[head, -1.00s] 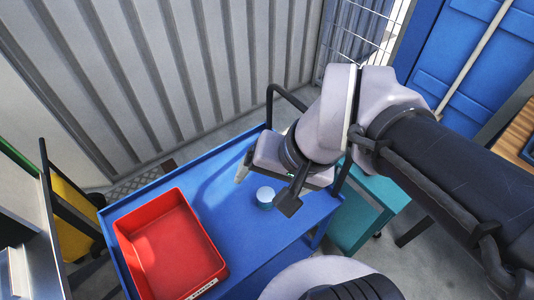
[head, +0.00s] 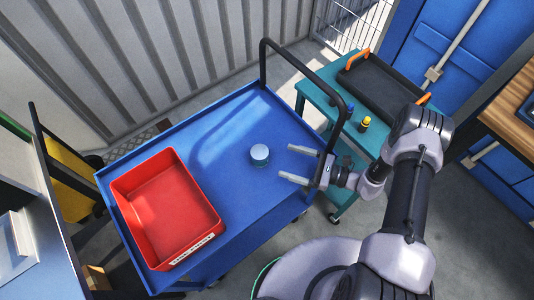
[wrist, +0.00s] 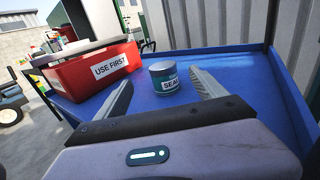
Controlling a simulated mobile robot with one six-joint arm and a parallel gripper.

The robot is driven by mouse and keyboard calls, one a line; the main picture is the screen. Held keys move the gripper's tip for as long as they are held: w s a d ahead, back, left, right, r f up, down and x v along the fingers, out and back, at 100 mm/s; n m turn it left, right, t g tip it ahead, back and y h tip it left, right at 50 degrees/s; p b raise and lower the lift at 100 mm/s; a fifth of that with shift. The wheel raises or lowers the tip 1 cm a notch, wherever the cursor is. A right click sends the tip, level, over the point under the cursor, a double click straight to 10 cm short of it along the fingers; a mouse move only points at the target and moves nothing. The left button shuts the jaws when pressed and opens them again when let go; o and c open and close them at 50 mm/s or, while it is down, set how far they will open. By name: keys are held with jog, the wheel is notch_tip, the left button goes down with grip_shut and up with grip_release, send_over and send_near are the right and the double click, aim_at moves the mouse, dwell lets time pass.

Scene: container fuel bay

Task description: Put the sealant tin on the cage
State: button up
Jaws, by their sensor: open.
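The sealant tin (head: 260,155), a small round can with a pale lid, stands upright on the blue cart top (head: 235,215). In the wrist view the tin (wrist: 164,77) shows a dark label reading "SEAL", with the rest cut off. My gripper (head: 285,163) is open and empty, low over the cart's right side. Its two fingers point left toward the tin, with a gap before it. In the wrist view the tin lies ahead, between the fingers. A wire mesh panel (head: 350,20), possibly part of the cage, shows at the top; most of it is out of view.
A red bin (head: 155,190) labelled "USE FIRST" stands on the cart's left part. A black rail (head: 300,50) rises at the cart's right end. Beyond it a teal trolley (head: 313,95) carries a black tray with orange handles (head: 385,85) and small bottles (head: 364,123).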

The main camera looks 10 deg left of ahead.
aim_at(265, 154)
jog(key=a, duration=0.3)
jog(key=a+b, duration=0.1)
jog(key=a, duration=0.2)
jog(key=w+a, duration=0.1)
jog(key=a, duration=0.2)
jog(key=shift+a+f, duration=0.1)
jog(key=a, duration=0.1)
jog(key=a+b, duration=0.1)
jog(key=a, duration=0.1)
jog(key=w+a+b, duration=0.1)
jog(key=a, duration=0.1)
jog(key=shift+a+f, duration=0.15)
jog(key=shift+f, duration=0.1)
jog(key=shift+r, duration=0.1)
grip_shut()
